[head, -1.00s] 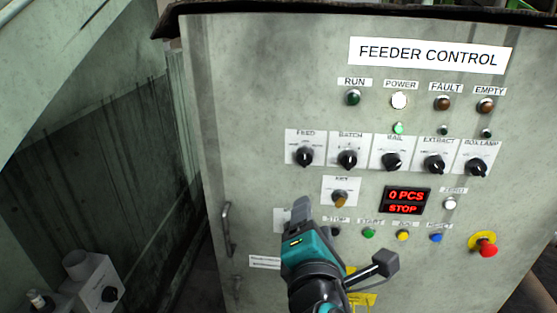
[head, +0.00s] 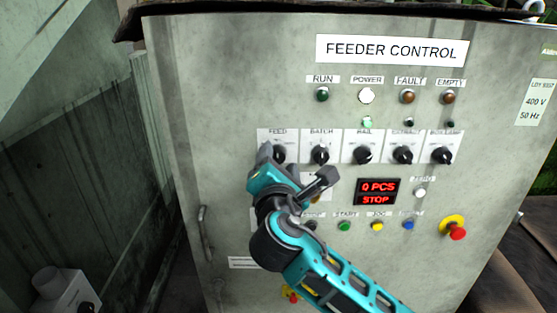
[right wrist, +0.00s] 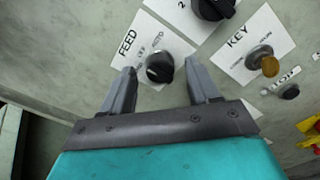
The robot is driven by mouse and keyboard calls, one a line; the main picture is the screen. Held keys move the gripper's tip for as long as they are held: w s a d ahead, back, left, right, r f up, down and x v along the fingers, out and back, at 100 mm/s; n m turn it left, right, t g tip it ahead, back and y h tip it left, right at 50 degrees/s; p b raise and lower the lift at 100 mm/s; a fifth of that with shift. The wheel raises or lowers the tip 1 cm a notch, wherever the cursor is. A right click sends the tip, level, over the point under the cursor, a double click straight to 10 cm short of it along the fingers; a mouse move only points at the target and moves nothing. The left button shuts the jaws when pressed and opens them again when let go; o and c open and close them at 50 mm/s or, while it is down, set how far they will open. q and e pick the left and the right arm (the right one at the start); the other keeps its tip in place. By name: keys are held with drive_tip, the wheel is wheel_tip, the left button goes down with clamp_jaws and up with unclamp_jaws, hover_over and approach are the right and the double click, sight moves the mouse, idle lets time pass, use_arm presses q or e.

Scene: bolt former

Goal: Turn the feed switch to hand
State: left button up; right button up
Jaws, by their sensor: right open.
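The feed switch (head: 279,154) is a black knob on a white plate marked FEED, leftmost in the row of switches on the feeder control cabinet (head: 190,120). In the right wrist view the feed switch (right wrist: 160,67) shows between and just ahead of the two fingertips. My right gripper (head: 266,152) is at the feed switch's lower left and partly covers its plate. In the right wrist view my right gripper (right wrist: 163,80) is open, with nothing held between its grey fingers. Whether a finger touches the knob cannot be told. My left gripper is not in view.
The batch switch (head: 320,155) is close on the right, with more switches beyond it. The key switch (right wrist: 268,64) is to the right in the wrist view. A red emergency stop (head: 457,233) is at lower right. A cabinet handle (head: 203,228) is at lower left.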

drive_tip(key=shift+w, duration=0.5)
drive_tip(key=c, duration=1.1)
